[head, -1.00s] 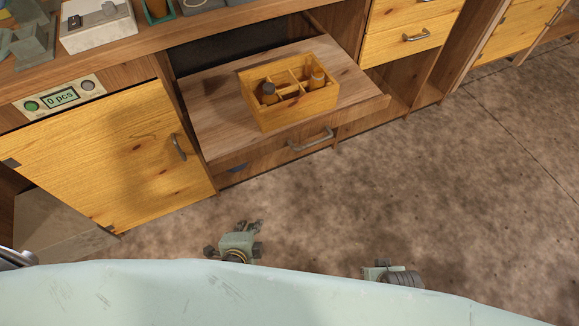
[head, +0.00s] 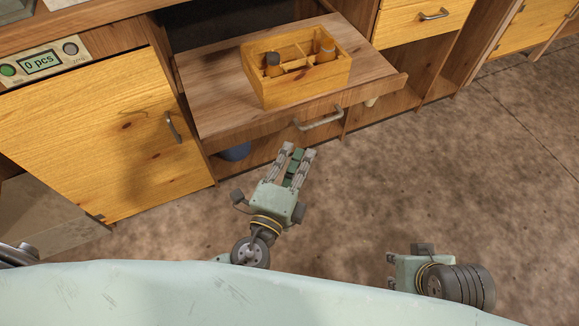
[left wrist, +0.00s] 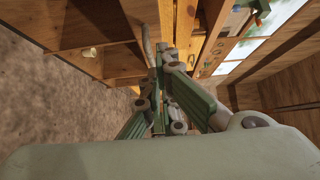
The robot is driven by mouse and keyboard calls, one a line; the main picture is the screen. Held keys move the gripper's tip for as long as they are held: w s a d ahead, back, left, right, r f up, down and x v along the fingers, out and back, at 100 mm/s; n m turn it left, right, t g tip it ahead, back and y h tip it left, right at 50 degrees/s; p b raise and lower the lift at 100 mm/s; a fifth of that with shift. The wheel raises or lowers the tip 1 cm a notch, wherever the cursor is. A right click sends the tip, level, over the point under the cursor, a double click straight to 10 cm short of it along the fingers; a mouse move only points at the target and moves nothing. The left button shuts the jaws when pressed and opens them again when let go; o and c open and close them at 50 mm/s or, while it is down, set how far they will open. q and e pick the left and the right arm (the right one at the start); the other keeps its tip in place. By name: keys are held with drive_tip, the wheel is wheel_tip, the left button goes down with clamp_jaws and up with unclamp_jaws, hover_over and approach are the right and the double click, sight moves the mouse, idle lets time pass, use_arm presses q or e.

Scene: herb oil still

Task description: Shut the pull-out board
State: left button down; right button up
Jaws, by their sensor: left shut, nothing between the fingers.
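The pull-out board (head: 215,95) is a wooden board with a front edge, standing out from the cabinet. A grey bar handle (head: 320,120) is on its front; a grey bar, apparently this handle, shows in the left wrist view (left wrist: 147,45). A yellow wooden crate (head: 305,90) with compartments and brown bottles stands on the board. My left gripper (head: 299,152) is shut and empty, fingertips just in front of and below the handle; I cannot tell whether they touch. It fills the middle of the left wrist view (left wrist: 157,68). My right gripper (head: 392,270) is partly visible low down, its fingers unclear.
A closed yellow door (head: 110,140) with a handle is left of the board, under a panel reading "0 pcs" (head: 40,63). Yellow drawers (head: 420,20) are to the right. A blue object (head: 236,152) is below the board. The brown floor in front is clear.

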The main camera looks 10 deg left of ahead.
sight(278, 104)
use_arm(q)
drive_tip(key=w+a, duration=0.1)
drive_tip(key=w, duration=0.6)
drive_tip(key=shift+a, duration=0.25)
use_arm(e)
drive_tip(key=shift+r, duration=0.2)
use_arm(q)
drive_tip(key=shift+a, duration=0.1)
